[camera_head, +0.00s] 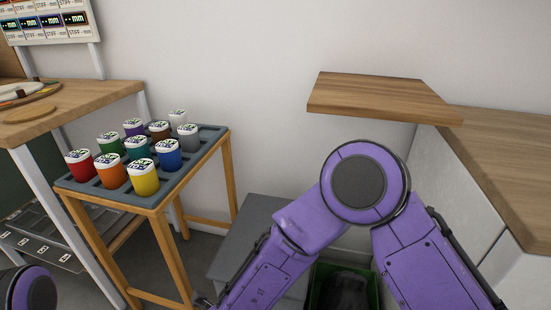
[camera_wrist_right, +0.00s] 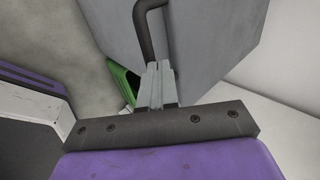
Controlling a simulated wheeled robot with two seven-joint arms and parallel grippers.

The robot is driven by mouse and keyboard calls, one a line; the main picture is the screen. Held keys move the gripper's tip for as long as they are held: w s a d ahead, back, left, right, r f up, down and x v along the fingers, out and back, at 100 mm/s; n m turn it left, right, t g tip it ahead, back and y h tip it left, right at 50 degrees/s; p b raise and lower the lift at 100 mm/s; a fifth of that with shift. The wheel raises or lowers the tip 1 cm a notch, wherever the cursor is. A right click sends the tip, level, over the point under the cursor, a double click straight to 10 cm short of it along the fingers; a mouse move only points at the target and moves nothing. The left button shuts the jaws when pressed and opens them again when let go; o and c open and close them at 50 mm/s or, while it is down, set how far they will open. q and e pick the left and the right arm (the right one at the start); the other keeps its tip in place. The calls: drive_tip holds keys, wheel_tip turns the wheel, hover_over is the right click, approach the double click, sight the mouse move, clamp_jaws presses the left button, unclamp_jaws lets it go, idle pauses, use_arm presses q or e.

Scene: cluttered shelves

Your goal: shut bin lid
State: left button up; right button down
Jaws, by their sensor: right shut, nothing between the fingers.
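The bin is a green container (camera_head: 318,283) with a dark inside, at the bottom middle of the head view, partly hidden by my purple right arm. Its top is uncovered there. A green edge (camera_wrist_right: 122,80) also shows in the right wrist view. A large grey panel (camera_wrist_right: 215,55) fills much of that view; I cannot tell if it is the lid. A dark curved handle-like bar (camera_wrist_right: 144,25) stands against it. My right gripper (camera_wrist_right: 160,66) is shut and empty, its fingertips close to the bar's lower end; contact is unclear. My left gripper is out of view.
A grey flat-topped box (camera_head: 240,235) stands left of the bin. A wooden rack (camera_head: 205,148) with several coloured jars is at the left, beside a wooden bench (camera_head: 100,93). A wooden shelf (camera_head: 375,95) hangs above my right arm, and a wooden counter (camera_head: 500,160) is at the right.

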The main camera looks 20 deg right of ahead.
drive_tip(key=p+v, duration=0.5)
drive_tip(key=v, duration=0.7)
drive_tip(key=shift+w+r+p, duration=0.2)
drive_tip(key=shift+r+p, duration=0.1)
drive_tip(key=shift+p, duration=0.1)
